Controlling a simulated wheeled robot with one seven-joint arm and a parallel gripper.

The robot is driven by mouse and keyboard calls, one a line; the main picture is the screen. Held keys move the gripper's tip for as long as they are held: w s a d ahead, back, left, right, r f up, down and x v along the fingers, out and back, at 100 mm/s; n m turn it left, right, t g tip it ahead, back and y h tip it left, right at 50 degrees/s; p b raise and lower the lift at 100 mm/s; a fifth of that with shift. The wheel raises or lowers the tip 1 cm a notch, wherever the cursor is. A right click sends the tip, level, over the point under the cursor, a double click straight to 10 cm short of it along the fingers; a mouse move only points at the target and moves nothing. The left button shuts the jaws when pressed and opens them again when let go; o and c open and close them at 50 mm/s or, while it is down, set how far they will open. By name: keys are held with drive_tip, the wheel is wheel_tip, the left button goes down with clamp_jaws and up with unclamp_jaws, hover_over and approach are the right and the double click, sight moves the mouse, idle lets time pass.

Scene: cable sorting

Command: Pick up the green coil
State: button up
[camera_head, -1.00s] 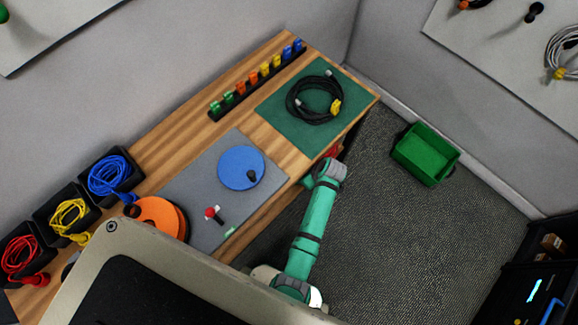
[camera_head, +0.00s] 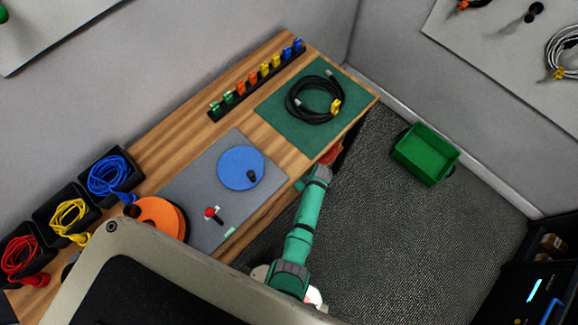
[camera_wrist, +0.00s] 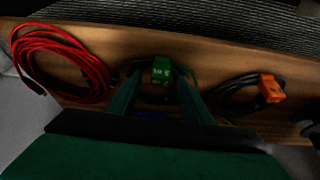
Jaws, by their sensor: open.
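In the wrist view, a dark coil with a bright green tag (camera_wrist: 161,69) lies on a wooden surface. The cable is dim and I cannot tell its colour well. My gripper (camera_wrist: 158,84) is open, with its two green fingers on either side of the tag. The fingers partly cover the coil, and I cannot tell whether they touch it. In the head view, the end of my arm is at the table's front edge and the gripper's fingers are not clearly seen.
In the wrist view, a red coil (camera_wrist: 62,62) lies left and a dark coil with an orange tag (camera_wrist: 270,88) lies right. In the head view, a black coil (camera_head: 298,103) lies on a green mat (camera_head: 300,139) above. A green bin (camera_head: 424,154) stands on the floor.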

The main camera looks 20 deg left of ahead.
drive_tip(key=shift+c, duration=0.3)
clamp_jaws()
drive_tip(key=shift+w, duration=0.1)
drive_tip(key=shift+a, duration=0.1)
idle(0.4)
idle(0.5)
